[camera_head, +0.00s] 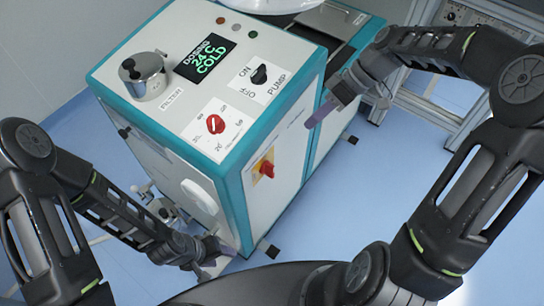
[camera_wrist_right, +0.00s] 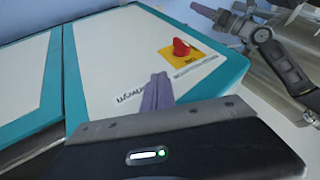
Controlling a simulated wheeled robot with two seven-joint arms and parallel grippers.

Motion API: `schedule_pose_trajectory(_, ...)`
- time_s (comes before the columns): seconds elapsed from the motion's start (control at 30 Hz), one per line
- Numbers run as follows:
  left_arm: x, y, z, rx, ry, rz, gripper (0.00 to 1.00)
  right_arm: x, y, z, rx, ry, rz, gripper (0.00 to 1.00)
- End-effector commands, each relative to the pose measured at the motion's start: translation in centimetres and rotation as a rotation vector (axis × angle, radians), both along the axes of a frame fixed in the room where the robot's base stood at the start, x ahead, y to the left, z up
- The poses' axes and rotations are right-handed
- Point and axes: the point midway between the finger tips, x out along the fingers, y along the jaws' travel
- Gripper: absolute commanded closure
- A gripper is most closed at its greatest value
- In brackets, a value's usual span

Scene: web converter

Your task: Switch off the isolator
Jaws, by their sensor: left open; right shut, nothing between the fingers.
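The isolator is a red rotary knob (camera_head: 266,167) on a yellow plate, on the side panel of the white and teal machine. In the right wrist view the red knob (camera_wrist_right: 181,47) stands out from its yellow plate (camera_wrist_right: 192,56), beyond my fingertips. My right gripper (camera_head: 318,113) is shut and empty, in front of the same panel, above and right of the knob and apart from it. Its purple fingers (camera_wrist_right: 157,92) are together in the wrist view. My left gripper (camera_head: 222,252) is open, low by the machine's bottom corner, away from the knob.
The machine's top (camera_head: 200,84) carries a green-lettered display (camera_head: 204,58), a black pump knob (camera_head: 260,74), a red dial (camera_head: 215,124) and a lidded metal pot (camera_head: 146,76). A metal-framed bench (camera_head: 440,95) stands at the right. Blue floor (camera_head: 340,215) is clear before the panel.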

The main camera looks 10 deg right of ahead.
Motion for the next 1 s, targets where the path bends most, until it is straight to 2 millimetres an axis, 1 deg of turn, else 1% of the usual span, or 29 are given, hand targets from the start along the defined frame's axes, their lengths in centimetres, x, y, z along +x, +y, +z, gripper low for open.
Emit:
schedule_pose_trajectory(0.03, 0.0, 0.0, 0.0, 0.000, 0.000, -0.001, 0.50, -0.6, 0.2, 0.1, 0.010, 0.001, 0.039, 1.00)
schedule_pose_trajectory(0.1, 0.0, 0.0, 0.0, 0.000, 0.000, -0.001, 0.50, -0.9, 0.3, 0.1, 0.014, -0.008, 0.069, 1.00)
schedule_pose_trajectory(0.47, 0.0, 0.0, 0.0, 0.000, 0.000, -0.001, 0.50, -0.9, 0.4, 0.0, 0.013, -0.014, 0.078, 1.00)
schedule_pose_trajectory(0.63, 0.0, 0.0, 0.1, 0.000, 0.000, 0.000, 0.50, -0.9, 0.8, -0.5, 0.014, -0.013, 0.078, 1.00)
schedule_pose_trajectory(0.77, 0.0, 0.0, 0.2, 0.000, 0.000, 0.000, 0.50, -1.0, 1.7, -1.7, 0.015, -0.011, 0.079, 1.00)
schedule_pose_trajectory(0.87, 0.0, 0.0, 0.3, 0.000, 0.000, 0.000, 0.50, -1.0, 2.6, -3.0, 0.015, -0.009, 0.079, 1.00)
schedule_pose_trajectory(1.0, 0.0, 0.0, 0.5, 0.000, 0.000, 0.000, 0.50, -1.0, 4.3, -5.2, 0.015, -0.009, 0.079, 1.00)
